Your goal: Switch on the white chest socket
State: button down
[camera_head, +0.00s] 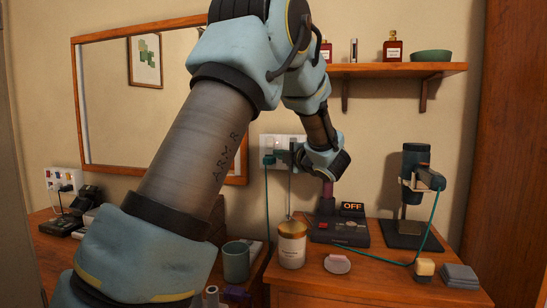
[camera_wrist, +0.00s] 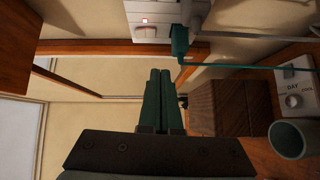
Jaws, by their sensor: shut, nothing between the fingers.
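The white socket plate (camera_head: 284,143) is on the wall above the chest (camera_head: 330,286). It also shows at the top of the wrist view (camera_wrist: 140,10), with a small red mark on its face. A teal plug (camera_head: 268,159) with a teal cord sits in it; the plug also shows in the wrist view (camera_wrist: 180,42). My gripper (camera_wrist: 160,72) is shut and empty, its fingertips below the socket plate in the wrist picture and apart from it. In the head view my arm and wrist hide part of the plate. A black device (camera_head: 335,233) on the chest has an OFF sign (camera_head: 352,206).
A labelled jar (camera_head: 292,250) with a thin upright stick stands below the socket. A teal mug (camera_head: 236,262), white dish (camera_head: 337,264), dark stand (camera_head: 412,195) and grey stack (camera_head: 459,275) are nearby. A shelf (camera_head: 400,69) is above. Another socket (camera_head: 62,181) is at left.

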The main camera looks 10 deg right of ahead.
jog(key=shift+f+b+v, duration=0.15)
jog(key=shift+b+v, duration=0.1)
jog(key=shift+v, duration=0.8)
jog(key=shift+f+b+v, duration=0.1)
jog(key=shift+b+v, duration=0.1)
jog(key=shift+v, duration=0.85)
jog(key=a+f+m+g+h+p, duration=0.2)
jog(key=a+f+m+g+h, duration=0.2)
jog(key=a+f+m+h, duration=0.65)
jog(key=s+a+f+m+g+y, duration=0.1)
jog(key=s+a+f+m+g, duration=0.2)
jog(key=s, duration=0.5)
jog(key=s+a+f+m+g+y, duration=0.2)
jog(key=s+a+f+m+g, duration=0.1)
jog(key=s+a, duration=0.4)
jog(key=s+a+f+m+g+y+p, duration=0.1)
jog(key=s+a+f+m+g, duration=0.2)
jog(key=s, duration=0.6)
jog(key=a+m+g, duration=0.1)
jog(key=a+m, duration=0.1)
jog(key=m, duration=0.1)
jog(key=shift+s+a+f+g+y, duration=0.2)
jog(key=shift+s+g+y, duration=0.15)
jog(key=shift+g, duration=0.05)
jog(key=shift+w, duration=0.1)
